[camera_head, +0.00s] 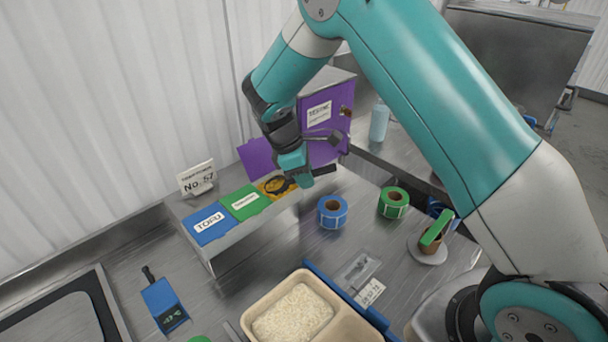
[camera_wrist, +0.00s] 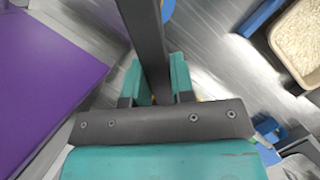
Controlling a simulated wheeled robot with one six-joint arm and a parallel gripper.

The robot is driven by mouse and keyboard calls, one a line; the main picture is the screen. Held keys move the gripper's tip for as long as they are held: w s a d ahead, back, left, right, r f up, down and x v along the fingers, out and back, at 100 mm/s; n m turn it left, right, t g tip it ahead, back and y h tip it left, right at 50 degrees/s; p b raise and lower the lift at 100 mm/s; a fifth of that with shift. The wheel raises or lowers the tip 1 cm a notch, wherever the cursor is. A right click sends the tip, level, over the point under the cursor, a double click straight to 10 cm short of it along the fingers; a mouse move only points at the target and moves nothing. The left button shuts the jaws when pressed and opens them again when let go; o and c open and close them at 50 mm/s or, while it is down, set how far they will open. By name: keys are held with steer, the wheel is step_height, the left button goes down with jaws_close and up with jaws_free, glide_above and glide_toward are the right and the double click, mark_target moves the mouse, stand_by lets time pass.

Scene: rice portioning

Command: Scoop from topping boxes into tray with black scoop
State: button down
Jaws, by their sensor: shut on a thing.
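My gripper (camera_head: 304,179) hangs over the right end of the steel topping shelf. It is shut on the black scoop, whose dark handle (camera_wrist: 145,40) runs between the teal fingers in the wrist view. The handle end sticks out to the right in the head view; the scoop's bowl cannot be made out. The topping boxes show as a blue TOFU lid (camera_head: 208,224), a green lid (camera_head: 245,202) and a yellow box (camera_head: 268,186) with dark shapes, partly behind my gripper. The beige tray (camera_head: 258,301) holds white rice in one compartment at the bottom; it also shows in the wrist view (camera_wrist: 279,42).
A purple panel (camera_head: 257,157) and a purple labelled box (camera_head: 317,95) stand behind the shelf. A blue roll (camera_head: 332,212) and a green roll (camera_head: 393,202) stand right of it. A blue scale-like device (camera_head: 164,303) lies at lower left. A sign (camera_head: 196,178) stands on the shelf.

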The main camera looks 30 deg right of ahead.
steer(key=shift+w+a, duration=0.25)
steer(key=shift+a, duration=0.35)
steer(key=shift+r, duration=0.1)
steer(key=shift+s+d+p, duration=0.15)
steer(key=shift+d+p, duration=0.2)
steer(key=shift+p, duration=0.05)
steer(key=shift+s+d, duration=0.15)
steer(key=shift+d, duration=0.1)
steer(key=shift+d, duration=0.1)
